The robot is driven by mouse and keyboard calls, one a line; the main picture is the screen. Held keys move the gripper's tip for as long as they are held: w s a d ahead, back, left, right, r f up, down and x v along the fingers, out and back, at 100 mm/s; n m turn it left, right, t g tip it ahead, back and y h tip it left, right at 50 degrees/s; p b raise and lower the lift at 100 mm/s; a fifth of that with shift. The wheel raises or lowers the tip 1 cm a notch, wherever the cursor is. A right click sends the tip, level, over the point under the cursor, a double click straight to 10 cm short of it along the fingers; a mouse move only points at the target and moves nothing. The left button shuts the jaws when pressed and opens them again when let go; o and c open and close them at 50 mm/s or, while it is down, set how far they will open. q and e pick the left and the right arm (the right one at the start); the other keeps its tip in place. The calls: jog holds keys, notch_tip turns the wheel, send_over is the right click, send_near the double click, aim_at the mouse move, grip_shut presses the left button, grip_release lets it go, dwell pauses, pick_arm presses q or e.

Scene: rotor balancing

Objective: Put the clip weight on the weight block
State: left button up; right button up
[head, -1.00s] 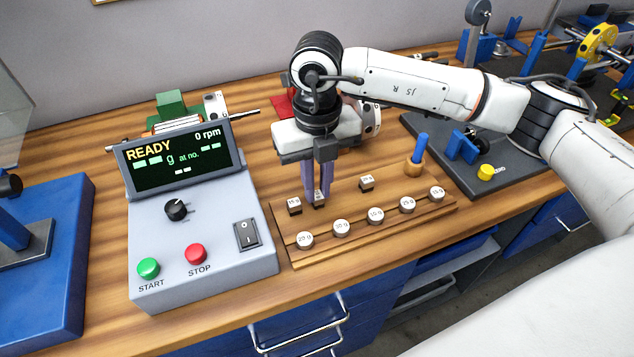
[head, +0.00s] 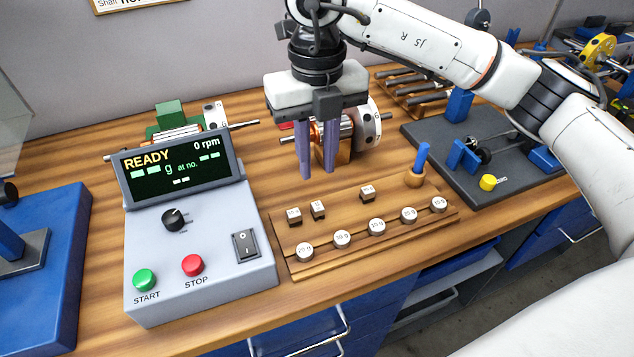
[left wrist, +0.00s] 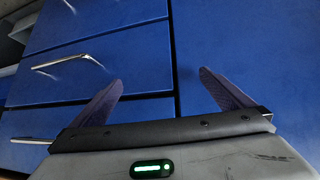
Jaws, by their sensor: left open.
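The weight block (head: 420,218) is a stepped wooden rack on the bench in the head view. Three small dark clip weights with white labelled tops sit on its back step: one at the left end (head: 293,216), one close beside it (head: 317,210), and one farther right (head: 367,194). My right gripper (head: 317,173) hangs above and behind the two left ones, its purple fingers apart and nothing between them. My left gripper (left wrist: 159,78) shows in the left wrist view, open and empty in front of blue drawers.
Several round weights (head: 375,226) line the front step. A blue-handled tool (head: 421,160) stands in a wooden holder at its right. A control box (head: 200,235) reading READY stands left. A copper rotor (head: 345,140) sits behind the right gripper; a dark balancing stand (head: 440,155) is at right.

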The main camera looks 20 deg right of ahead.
jog(key=shift+r, duration=1.6)
